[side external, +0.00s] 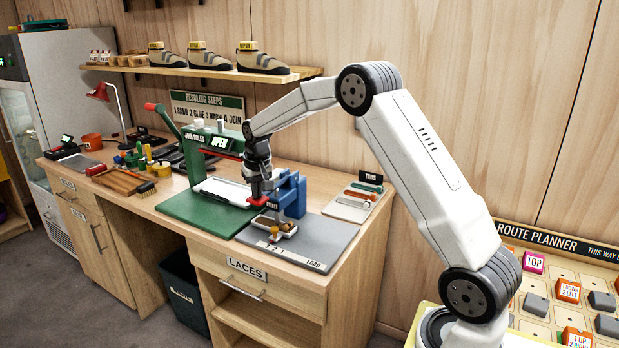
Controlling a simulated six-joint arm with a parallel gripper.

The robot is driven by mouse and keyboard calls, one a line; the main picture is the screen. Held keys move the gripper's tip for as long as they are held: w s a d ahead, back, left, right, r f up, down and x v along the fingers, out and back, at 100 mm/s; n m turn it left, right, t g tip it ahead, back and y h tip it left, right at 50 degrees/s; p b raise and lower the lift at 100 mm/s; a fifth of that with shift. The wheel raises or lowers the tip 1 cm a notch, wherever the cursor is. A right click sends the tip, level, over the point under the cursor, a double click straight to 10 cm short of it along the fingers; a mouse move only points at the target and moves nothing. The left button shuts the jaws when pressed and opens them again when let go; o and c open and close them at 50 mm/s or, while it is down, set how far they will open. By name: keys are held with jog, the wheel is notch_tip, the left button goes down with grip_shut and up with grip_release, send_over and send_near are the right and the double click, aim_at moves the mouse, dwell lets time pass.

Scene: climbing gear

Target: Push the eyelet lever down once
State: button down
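The blue eyelet press (294,197) stands on a grey mat (316,238) near the front right of the bench. A small label that seems to read EYELET is on its front. A small shoe-like piece (277,226) lies low at its front. My gripper (258,192) points down at the press's left upper side. A red part shows right at its fingertips. I cannot tell whether this is the lever's end or part of the gripper, nor whether they touch. The lever is largely hidden, and the finger gap is too small to make out.
A green press (212,140) with a red-tipped handle and an OPEN display stands to the left on a green mat (205,218). A shelf (200,72) with several shoes hangs behind.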

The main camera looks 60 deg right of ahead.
notch_tip(320, 180, up, 11)
jog(key=shift+f, duration=0.15)
dwell(1.2)
jog(key=s+a+f+n, duration=0.2)
jog(key=s+a+f, duration=0.3)
jog(key=s, duration=0.3)
jog(key=s+a+f+n, duration=0.2)
jog(key=s+a+f, duration=0.3)
jog(key=s+a, duration=0.3)
jog(key=s+a+f+n+y, duration=0.1)
jog(key=s+a+f+n, duration=0.1)
jog(key=s+a+f, duration=0.3)
jog(key=s+a, duration=0.1)
jog(key=s, duration=0.3)
jog(key=shift+s+a+t, duration=0.15)
jog(key=shift+s+t, duration=0.15)
jog(key=shift+s, duration=0.05)
